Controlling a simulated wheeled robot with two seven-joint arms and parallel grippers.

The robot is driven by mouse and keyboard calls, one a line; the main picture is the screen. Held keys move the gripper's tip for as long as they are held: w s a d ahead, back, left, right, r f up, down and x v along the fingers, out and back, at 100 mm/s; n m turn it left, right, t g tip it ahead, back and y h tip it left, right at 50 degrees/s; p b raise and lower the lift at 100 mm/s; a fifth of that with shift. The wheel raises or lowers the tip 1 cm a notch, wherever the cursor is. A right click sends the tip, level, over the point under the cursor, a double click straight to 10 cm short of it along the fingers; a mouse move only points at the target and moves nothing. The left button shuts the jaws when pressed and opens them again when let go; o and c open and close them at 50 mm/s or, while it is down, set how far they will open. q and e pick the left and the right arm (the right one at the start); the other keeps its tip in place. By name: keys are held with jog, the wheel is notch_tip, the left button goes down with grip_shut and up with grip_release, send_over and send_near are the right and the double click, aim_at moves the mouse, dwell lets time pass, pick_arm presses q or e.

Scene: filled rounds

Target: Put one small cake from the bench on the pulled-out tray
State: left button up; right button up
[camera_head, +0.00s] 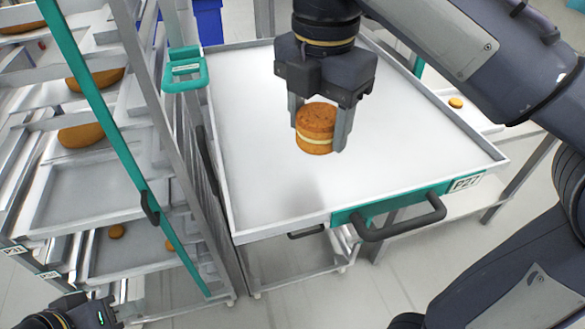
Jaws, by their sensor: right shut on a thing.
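A small round cake (316,127), brown with a pale cream layer in its middle, is held upright between the fingers of my right gripper (320,130). My right gripper points down and is shut on the cake, above the pulled-out white tray (260,110). A soft shadow lies on the tray below and left of the cake, so the cake seems to be above its surface. The tray looks otherwise empty and has a teal front plate marked P27 with a dark handle (402,222). My left arm's end (75,315) shows only partly at the bottom left; its fingers cannot be made out.
A rack (140,60) stands at the left, with a teal upright bar and shelves holding several brown cakes. A teal bracket (184,70) sits at the tray's left edge. A small cake (456,102) lies on a pale surface at the right.

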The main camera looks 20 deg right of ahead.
aim_at(292, 181)
jog(key=a+f, duration=0.3)
jog(key=shift+w+f, duration=0.2)
jog(key=shift+f, duration=0.05)
jog(key=f, duration=0.3)
jog(key=shift+a+f, duration=0.1)
jog(key=shift+a, duration=0.2)
jog(key=shift+f, duration=0.35)
jog(key=shift+f, duration=0.1)
jog(key=o, duration=0.7)
